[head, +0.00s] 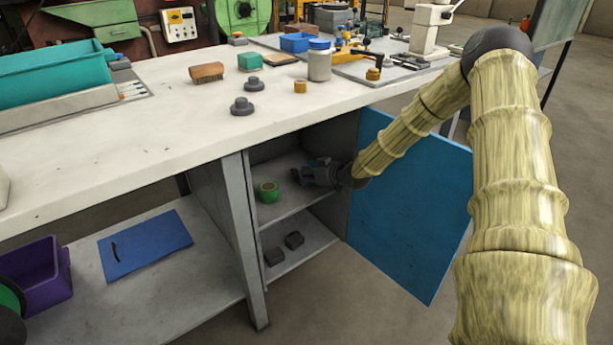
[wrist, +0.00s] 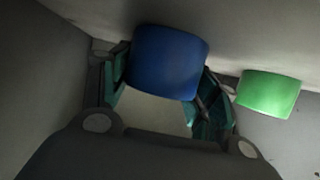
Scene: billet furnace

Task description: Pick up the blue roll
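The blue roll (wrist: 168,62) is in the wrist view, between the two fingers of my gripper (wrist: 166,78). One finger lies close along each side of it. I cannot tell whether both fingers press on it, or whether the roll touches the pale surface behind it. In the head view my gripper (head: 306,175) is inside the cabinet under the bench, at the upper shelf (head: 284,207). The blue roll cannot be made out there, in the shade around the fingers.
A green roll (head: 268,191) stands on the same shelf beside my gripper; it also shows in the wrist view (wrist: 268,92). Two dark blocks (head: 285,247) lie on the lower shelf. The blue cabinet door (head: 410,205) is open. The workbench top (head: 150,118) is above my gripper.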

